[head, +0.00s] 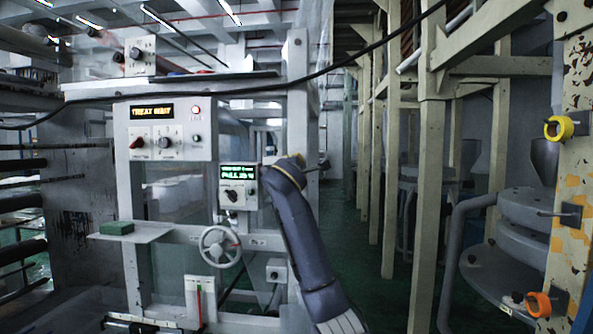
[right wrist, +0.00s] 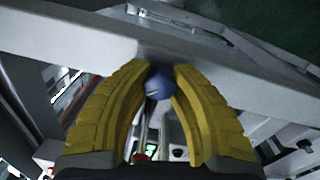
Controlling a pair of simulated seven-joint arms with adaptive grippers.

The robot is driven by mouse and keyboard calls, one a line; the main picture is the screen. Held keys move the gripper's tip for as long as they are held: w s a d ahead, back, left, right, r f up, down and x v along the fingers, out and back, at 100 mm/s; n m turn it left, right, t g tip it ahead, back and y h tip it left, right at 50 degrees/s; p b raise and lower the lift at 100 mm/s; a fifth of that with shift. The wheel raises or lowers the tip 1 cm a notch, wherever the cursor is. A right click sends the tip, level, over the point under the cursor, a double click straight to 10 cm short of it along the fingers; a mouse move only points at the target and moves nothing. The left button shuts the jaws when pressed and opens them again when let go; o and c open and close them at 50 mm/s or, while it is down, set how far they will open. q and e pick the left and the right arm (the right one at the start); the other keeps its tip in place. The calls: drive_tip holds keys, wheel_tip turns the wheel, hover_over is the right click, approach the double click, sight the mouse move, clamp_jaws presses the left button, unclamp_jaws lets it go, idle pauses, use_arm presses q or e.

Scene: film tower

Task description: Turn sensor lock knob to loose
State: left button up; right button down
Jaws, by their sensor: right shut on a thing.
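A small round blue knob (right wrist: 155,88) with a pale mark on its face sits between the yellow fingers of my right gripper (right wrist: 163,78) in the right wrist view. The fingers close on it from both sides, just below a grey beam. It appears to be the sensor lock knob, but no label on it is readable. In the head view my dark right arm reaches up to the right post of the machine frame; its fingers and the knob are hidden there. My left gripper is not in view.
Beside my right arm stands a control box (head: 238,188) with a green display. A handwheel (head: 220,246) is below it and a panel with a lit orange sign (head: 152,112) is to the left. The aisle right of the arm is clear.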

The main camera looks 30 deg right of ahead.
drive_tip(key=shift+d, duration=0.15)
drive_tip(key=c, duration=1.3)
unclamp_jaws()
drive_tip(key=shift+o, duration=1.4)
drive_tip(key=v, duration=1.2)
